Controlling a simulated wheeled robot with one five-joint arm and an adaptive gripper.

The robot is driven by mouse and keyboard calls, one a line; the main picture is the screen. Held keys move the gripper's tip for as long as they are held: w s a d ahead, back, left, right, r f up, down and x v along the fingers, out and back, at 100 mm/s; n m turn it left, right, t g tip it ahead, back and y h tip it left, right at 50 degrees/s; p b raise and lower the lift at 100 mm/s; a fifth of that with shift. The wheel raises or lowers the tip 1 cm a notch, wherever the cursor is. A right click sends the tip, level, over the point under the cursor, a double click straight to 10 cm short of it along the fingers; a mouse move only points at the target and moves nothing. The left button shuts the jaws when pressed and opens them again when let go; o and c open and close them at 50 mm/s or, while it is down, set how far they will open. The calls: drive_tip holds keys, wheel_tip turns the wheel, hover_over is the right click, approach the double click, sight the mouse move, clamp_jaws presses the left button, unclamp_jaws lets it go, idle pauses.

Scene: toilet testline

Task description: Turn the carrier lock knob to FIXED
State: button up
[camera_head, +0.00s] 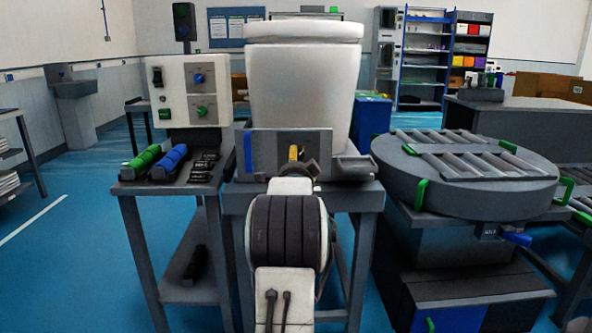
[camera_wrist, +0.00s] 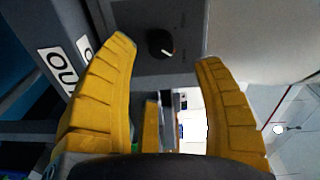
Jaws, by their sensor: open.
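A black round knob (camera_wrist: 160,43) with a white pointer line shows in the wrist view, on a dark grey panel (camera_wrist: 190,15). Its pointer slants toward the lower right. Small marks beside it are too faint to read. My gripper (camera_wrist: 168,50) is open, with one yellow finger on each side of the knob in the picture; I cannot tell how far off the knob is. In the head view my gripper (camera_head: 295,153) is in front of the grey carrier panel (camera_head: 265,150) below the white toilet (camera_head: 303,85), and the arm hides the knob there.
A control box (camera_head: 195,92) with blue and green knobs stands left, behind green (camera_head: 141,162) and blue (camera_head: 168,160) cylinders on a side table. A round grey roller turntable (camera_head: 465,185) with green handles stands right. Blue floor is open at far left.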

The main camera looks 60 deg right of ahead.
drive_tip(key=shift+v, duration=1.3)
drive_tip(key=shift+w, duration=0.1)
